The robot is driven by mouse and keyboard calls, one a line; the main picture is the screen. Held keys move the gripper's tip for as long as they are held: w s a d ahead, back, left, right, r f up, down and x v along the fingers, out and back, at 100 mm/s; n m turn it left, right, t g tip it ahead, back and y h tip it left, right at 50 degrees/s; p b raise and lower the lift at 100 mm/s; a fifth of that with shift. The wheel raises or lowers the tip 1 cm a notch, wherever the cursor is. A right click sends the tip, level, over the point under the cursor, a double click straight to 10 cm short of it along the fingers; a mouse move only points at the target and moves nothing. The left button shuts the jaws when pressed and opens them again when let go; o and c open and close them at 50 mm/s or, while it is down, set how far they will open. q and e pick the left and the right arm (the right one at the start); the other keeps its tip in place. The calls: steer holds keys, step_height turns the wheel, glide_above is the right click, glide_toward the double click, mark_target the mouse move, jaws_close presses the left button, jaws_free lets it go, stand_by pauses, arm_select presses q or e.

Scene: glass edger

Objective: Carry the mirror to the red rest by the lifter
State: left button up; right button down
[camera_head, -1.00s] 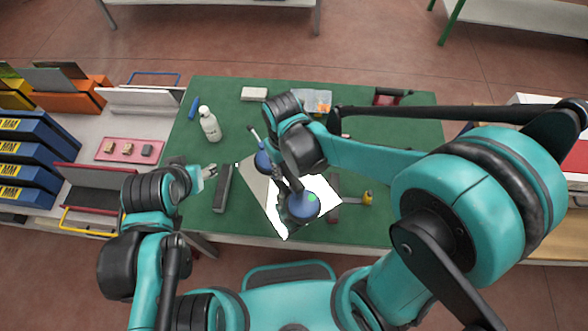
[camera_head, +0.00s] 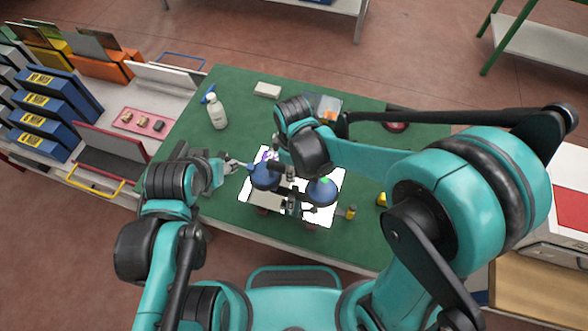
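The mirror (camera_head: 335,177) is a bright pale sheet over the front middle of the green table, its long side roughly along the table's front edge. The lifter (camera_head: 290,199) sits on it, with two blue suction cups and a dark handle between. My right gripper (camera_head: 284,178) is at the lifter's handle, shut on it; my wrist partly hides its fingers. My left gripper (camera_head: 237,166) is beside the left blue cup, its fingers slightly apart and close to the cup's plunger. Dark red pieces, seemingly the red rest (camera_head: 262,211), show under the mirror's front edge. Whether the mirror touches them is unclear.
A spray bottle (camera_head: 216,112) and a pale block (camera_head: 267,90) stand at the back left of the table. Yellow-ended tools (camera_head: 350,212) lie right of the mirror. A rack with blue bins (camera_head: 45,115) and a pink tray (camera_head: 138,122) are left.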

steer(key=shift+f+b, duration=3.3)
steer(key=shift+f, duration=0.25)
steer(key=shift+f+b, duration=0.35)
steer(key=c, duration=1.2)
jaws_free()
steer(key=shift+o, duration=0.2)
step_height(320, 180, up, 12)
